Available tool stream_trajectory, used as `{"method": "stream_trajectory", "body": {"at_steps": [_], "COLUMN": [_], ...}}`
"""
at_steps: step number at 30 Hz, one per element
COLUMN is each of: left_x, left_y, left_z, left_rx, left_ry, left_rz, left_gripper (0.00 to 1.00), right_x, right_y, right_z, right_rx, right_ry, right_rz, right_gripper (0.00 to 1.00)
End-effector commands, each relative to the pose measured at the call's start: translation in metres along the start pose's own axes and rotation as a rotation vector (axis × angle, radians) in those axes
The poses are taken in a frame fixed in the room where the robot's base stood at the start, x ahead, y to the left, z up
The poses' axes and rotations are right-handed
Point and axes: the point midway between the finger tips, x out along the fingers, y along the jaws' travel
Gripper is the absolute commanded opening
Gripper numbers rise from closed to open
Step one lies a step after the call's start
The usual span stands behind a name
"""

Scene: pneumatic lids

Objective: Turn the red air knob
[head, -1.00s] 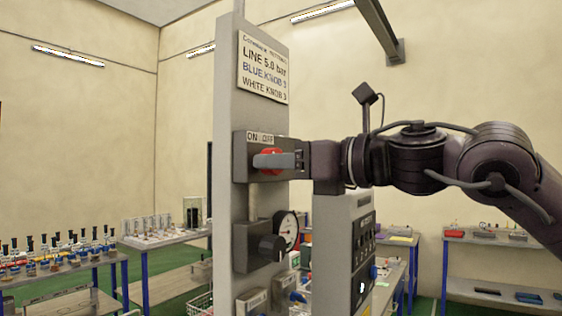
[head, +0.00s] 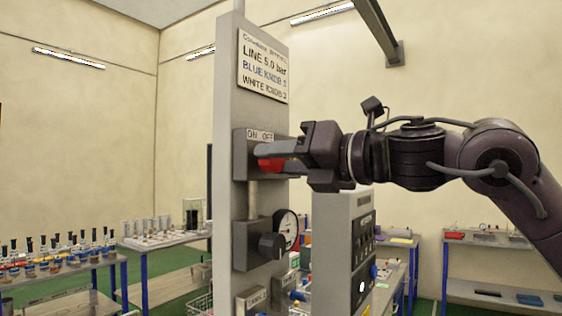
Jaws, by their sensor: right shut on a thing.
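The red air knob (head: 271,163) sits on a dark grey box labelled ON and OFF (head: 241,165), high on a grey panel. My right gripper (head: 272,153) comes in from the right and is shut on the red knob. Its fingers cover much of the knob, so the knob's exact angle is hard to tell. My left gripper is not in view.
A black knob (head: 271,246) and a round gauge (head: 286,230) sit lower on the panel (head: 228,100). A sign (head: 263,68) hangs above. A grey control box (head: 363,255) stands close behind at the right. Benches with bottles and vials stand at the left.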

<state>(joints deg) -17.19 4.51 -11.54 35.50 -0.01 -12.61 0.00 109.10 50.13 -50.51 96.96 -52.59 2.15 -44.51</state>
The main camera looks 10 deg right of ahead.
Motion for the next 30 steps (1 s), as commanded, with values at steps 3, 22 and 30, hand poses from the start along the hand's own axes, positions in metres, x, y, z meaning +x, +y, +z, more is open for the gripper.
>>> {"method": "stream_trajectory", "body": {"at_steps": [3, 22, 30], "left_x": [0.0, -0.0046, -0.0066], "left_y": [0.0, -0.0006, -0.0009], "left_z": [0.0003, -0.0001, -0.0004], "left_rx": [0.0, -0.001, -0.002], "left_ry": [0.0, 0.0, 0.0], "left_rz": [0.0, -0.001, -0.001], "left_gripper": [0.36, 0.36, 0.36], "right_x": [0.001, 0.0008, 0.0005], "right_y": [-0.0003, 0.0003, 0.0007], "right_z": [-0.0008, 0.0001, 0.0004], "right_rx": [0.112, 0.707, 0.918], "right_ry": [0.002, 0.001, 0.001], "right_rz": [0.0, 0.0, 0.001], "right_gripper": [0.14, 0.14, 0.14]}}
